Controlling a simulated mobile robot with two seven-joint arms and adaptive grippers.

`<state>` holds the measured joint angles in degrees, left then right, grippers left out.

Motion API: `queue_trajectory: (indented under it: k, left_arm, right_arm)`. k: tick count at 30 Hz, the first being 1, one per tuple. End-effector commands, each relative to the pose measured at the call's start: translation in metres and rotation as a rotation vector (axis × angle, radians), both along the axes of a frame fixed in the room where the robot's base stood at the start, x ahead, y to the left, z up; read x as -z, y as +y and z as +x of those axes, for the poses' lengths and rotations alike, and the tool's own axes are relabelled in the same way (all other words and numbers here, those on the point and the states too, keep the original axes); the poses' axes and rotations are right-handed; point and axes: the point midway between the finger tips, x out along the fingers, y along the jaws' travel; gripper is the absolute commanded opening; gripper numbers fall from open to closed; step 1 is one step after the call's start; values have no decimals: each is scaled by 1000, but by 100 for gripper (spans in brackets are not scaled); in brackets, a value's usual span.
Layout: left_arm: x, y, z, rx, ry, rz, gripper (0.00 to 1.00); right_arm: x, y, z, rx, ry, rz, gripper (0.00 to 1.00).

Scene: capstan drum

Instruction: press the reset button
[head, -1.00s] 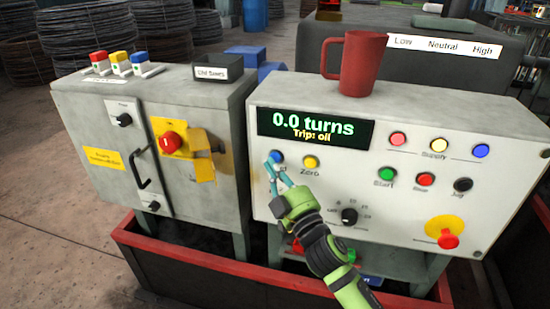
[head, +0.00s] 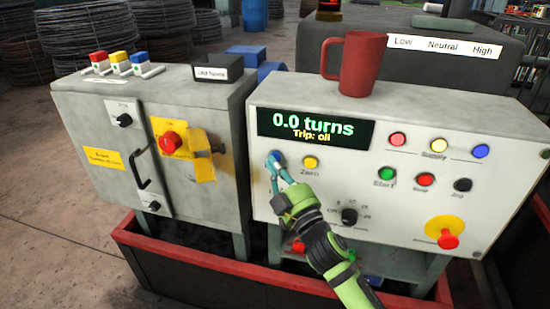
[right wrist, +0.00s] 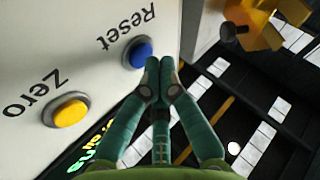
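The blue reset button (right wrist: 137,52) sits on the white panel, with "Reset" printed beside it in the right wrist view. In the head view the button (head: 278,156) is partly covered by my right gripper's fingertips. My right gripper (head: 274,161) reaches up to the panel below the display. In the right wrist view its green fingers (right wrist: 161,72) are together at the tips, with nothing between them. The tips are right beside the button's edge; I cannot tell whether they touch it. My left gripper is not in view.
The yellow Zero button (head: 310,163) is just right of the reset button. The display (head: 315,128) reads "0.0 turns, Trip: oil". A selector knob (head: 349,216) and the Start button (head: 387,174) are near my right arm. A red mug (head: 361,65) stands on top of the panel.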

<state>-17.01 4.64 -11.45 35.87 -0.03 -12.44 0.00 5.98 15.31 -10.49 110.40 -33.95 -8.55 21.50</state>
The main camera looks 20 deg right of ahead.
Motion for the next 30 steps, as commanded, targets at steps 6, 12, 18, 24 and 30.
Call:
queue_trajectory:
  k: [6,12,18,24,30]
  left_arm:
    - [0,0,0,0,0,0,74]
    - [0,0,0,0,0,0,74]
    - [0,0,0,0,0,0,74]
    - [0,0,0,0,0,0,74]
    - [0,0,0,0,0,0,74]
  right_arm:
    - [0,0,0,0,0,0,0]
    - [0,-1,1,0,1,0,0]
    - [0,-3,3,0,1,0,0]
    - [0,-4,5,1,-1,-1,0]
    - [0,-5,7,1,-1,-1,0]
